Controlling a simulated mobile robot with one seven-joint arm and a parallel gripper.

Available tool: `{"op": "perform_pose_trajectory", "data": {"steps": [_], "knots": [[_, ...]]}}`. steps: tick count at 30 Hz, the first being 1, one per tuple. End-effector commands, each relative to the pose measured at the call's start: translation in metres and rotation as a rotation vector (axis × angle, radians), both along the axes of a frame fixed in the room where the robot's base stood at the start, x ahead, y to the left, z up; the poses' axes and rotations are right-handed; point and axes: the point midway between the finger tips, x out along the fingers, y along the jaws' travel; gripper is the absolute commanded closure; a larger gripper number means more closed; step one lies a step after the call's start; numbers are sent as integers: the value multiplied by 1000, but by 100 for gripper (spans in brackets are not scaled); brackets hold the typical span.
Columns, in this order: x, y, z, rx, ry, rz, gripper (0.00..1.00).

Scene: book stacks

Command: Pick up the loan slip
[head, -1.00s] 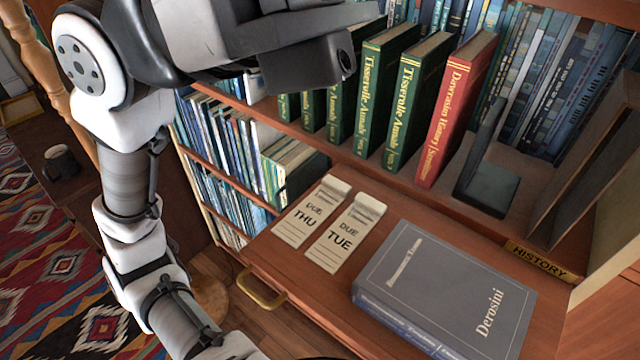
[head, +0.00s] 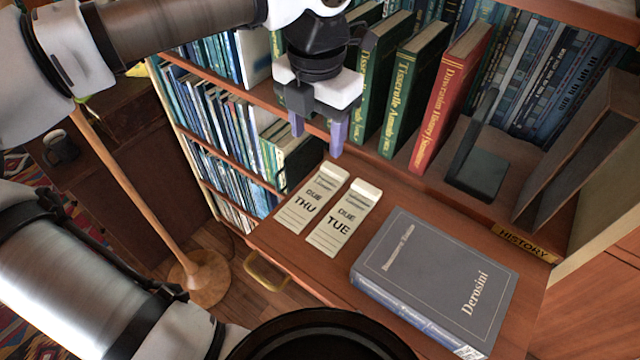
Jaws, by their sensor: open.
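Two cream paper slips lie flat side by side on the pull-out wooden shelf (head: 313,272). The left slip (head: 312,198) reads "DUE THU" and the right slip (head: 344,219) reads "DUE TUE". I cannot tell from the picture which one is the loan slip. My gripper (head: 318,143) points down with its two purple fingers apart and nothing between them. In the picture it is above the far ends of the slips, apart from them, in front of the upright green books.
A thick grey book (head: 435,280) marked "Derosini" lies right of the slips. Green books (head: 408,95), a red book (head: 450,95) and a dark bookend (head: 478,160) stand behind. A "HISTORY" label (head: 523,243) is at the right. A brass handle (head: 265,275) is at the shelf's front.

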Motion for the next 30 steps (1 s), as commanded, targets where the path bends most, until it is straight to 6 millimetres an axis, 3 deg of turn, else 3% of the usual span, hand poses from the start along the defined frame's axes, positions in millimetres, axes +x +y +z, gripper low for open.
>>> {"op": "perform_pose_trajectory", "data": {"steps": [7, 16, 24, 30], "knots": [[0, -1, -52, -3, 1, -4, 45], [0, -3, -69, -5, 0, -5, 45], [1, -5, -109, -6, 1, -6, 45], [1, -5, -113, -5, 0, -5, 45]]}}
